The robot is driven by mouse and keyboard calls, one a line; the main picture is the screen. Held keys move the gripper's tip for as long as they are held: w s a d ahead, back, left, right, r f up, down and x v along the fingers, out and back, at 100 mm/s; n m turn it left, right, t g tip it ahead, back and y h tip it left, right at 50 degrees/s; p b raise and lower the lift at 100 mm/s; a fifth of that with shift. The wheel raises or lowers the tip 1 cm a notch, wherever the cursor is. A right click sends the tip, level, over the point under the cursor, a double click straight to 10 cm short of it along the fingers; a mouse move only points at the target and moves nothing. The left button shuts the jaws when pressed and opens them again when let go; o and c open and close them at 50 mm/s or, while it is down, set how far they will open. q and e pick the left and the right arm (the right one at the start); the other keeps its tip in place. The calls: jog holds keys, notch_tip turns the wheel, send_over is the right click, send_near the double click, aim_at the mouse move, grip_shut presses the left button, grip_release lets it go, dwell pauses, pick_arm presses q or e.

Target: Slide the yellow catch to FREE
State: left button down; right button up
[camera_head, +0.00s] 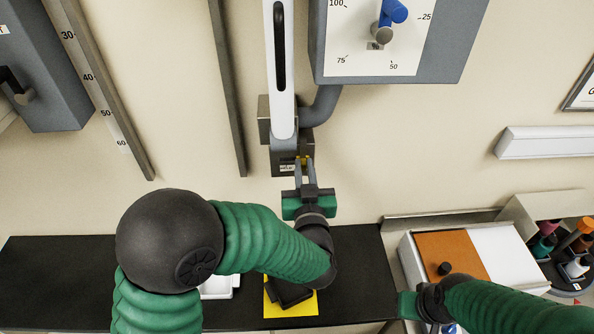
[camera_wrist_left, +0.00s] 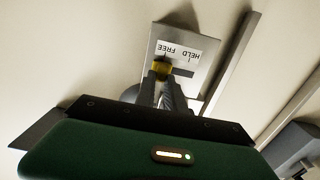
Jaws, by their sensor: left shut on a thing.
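The yellow catch (camera_wrist_left: 161,68) sits in a dark slot on a grey plate (camera_wrist_left: 158,46) with a white label above it. In the left wrist view the label is upside down, and its words look like HELD and FREE. The catch is at the left end of the slot there, on the side that seems to read FREE; the bare slot runs to its right. My left gripper (camera_wrist_left: 170,93) is shut on the catch. In the head view the gripper (camera_head: 304,167) reaches up to the catch (camera_head: 301,160) at the foot of the white column. My right gripper (camera_head: 408,305) is low, its fingers unclear.
A gauge box (camera_head: 462,45) hangs on the wall at upper right of the column. A black bench (camera_head: 60,265) runs below, with a yellow pad (camera_head: 275,309) partly under my left arm. An orange-and-white box (camera_head: 455,250) and a bottle rack (camera_head: 560,262) stand at right.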

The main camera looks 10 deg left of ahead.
pick_arm(q)
jog(key=shift+d, duration=0.1)
jog(key=c, duration=1.5)
grip_release()
jog(key=shift+o, duration=0.5)
jog(key=shift+w+d+f, duration=0.1)
jog(key=shift+w+d, duration=0.1)
jog(key=shift+s, duration=0.1)
jog(key=b+v, duration=0.5)
jog(key=v, duration=1.1)
jog(key=shift+s, duration=0.3)
jog(key=shift+f, duration=0.1)
